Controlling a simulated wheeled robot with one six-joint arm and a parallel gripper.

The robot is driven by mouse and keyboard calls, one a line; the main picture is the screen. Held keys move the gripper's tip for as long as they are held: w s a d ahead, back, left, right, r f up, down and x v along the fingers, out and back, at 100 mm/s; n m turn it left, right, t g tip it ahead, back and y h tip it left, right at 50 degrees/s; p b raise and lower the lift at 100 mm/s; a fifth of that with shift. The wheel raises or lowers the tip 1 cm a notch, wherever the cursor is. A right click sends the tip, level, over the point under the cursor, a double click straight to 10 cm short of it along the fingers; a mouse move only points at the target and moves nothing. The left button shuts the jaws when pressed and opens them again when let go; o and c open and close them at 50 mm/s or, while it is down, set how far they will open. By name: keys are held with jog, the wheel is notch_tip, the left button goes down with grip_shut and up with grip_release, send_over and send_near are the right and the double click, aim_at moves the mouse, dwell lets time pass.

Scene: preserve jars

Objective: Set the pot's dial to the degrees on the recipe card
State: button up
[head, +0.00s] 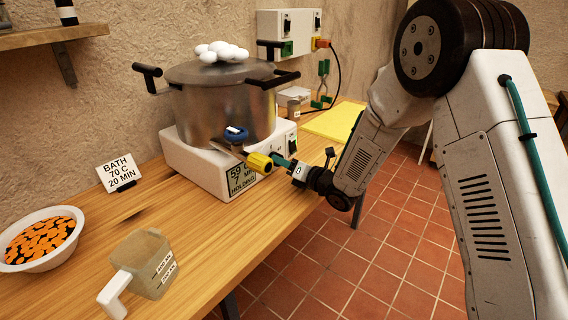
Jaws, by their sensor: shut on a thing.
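The steel pot (222,105) stands on a white heater base (198,165) on the wooden table. The base's front display (241,178) reads 59 C, 7 MIN, HOLDING. A yellow dial (260,163) is at the front of the base, right of the display. My gripper (274,162) reaches in from the right and is shut on the yellow dial; its fingertips are small and partly hidden. The recipe card (119,172) stands on the table to the left and reads BATH, 70 C, 20 MIN. The dial's own marks are not readable.
A blue knob (236,133) is on the pot's front. White egg-like objects (220,50) lie on the lid. A bowl (40,262) of orange slices and a measuring jug (145,262) stand front left. A yellow mat (333,122) lies behind my arm. Bare wood separates card and jug.

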jog(key=m, duration=0.6)
jog(key=shift+m, duration=0.3)
jog(key=m, duration=0.6)
jog(key=shift+m+g, duration=0.3)
dwell(0.4)
jog(key=o, duration=1)
jog(key=shift+d, duration=0.1)
jog(key=v, duration=0.7)
jog(key=shift+s+d, duration=0.2)
jog(key=shift+d, duration=0.05)
